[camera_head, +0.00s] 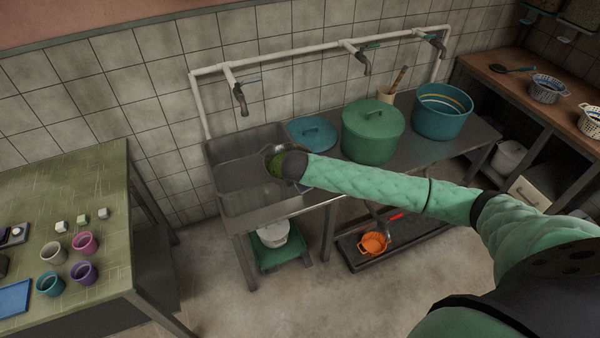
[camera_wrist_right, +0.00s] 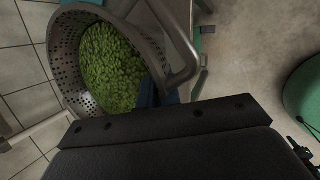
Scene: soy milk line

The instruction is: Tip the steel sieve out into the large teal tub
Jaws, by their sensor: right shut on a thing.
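The steel sieve (camera_wrist_right: 68,62) is a perforated metal bowl full of green beans. In the right wrist view it fills the upper left and looks tilted. My right gripper (camera_wrist_right: 155,94) is shut on its rim or handle; I cannot tell which. In the head view my right gripper (camera_head: 292,165) is above the right part of the sink, with the sieve (camera_head: 270,151) partly hidden behind it. The large teal tub (camera_head: 441,122) stands at the right end of the steel counter, well away from the sieve. My left gripper is not in view.
A green lidded pot (camera_head: 370,140) and a blue lid (camera_head: 312,131) stand between the sink (camera_head: 232,172) and the tub. Taps hang from a white pipe (camera_head: 300,49) above. A green table (camera_head: 80,215) with several cups is at left; a wooden counter (camera_head: 540,88) is at right.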

